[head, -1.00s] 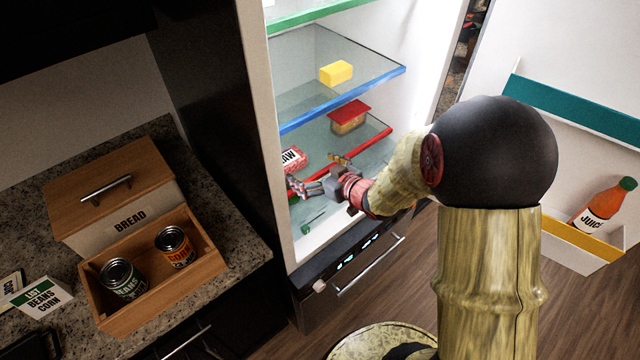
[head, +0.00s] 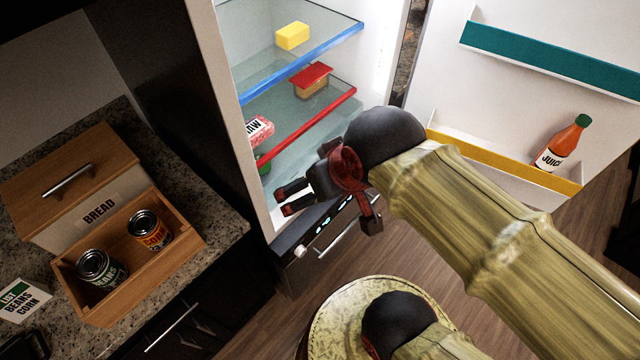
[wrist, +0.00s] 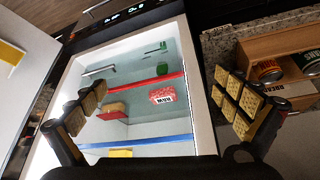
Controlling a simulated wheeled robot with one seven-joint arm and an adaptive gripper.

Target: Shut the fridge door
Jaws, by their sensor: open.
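The fridge door (head: 450,80) stands wide open at the right in the head view, with a teal shelf edge and a yellow-edged bin on its inner side. Part of it shows at the left of the wrist view (wrist: 22,45). The fridge (head: 228,110) is open, with a yellow block (head: 292,36), a red-lidded container (head: 311,80) and a package marked RAW (head: 259,130) on its shelves. My gripper (head: 282,200) is open and empty, in front of the fridge's lower opening, left of the door. Its fingers frame the fridge interior in the wrist view.
A juice bottle (head: 563,145) stands in the door bin. On the counter at the left is a wooden bread box (head: 60,180) with two cans (head: 98,268) in its front tray. A list card (head: 20,298) lies near it. Wood floor (head: 270,330) is clear below the fridge.

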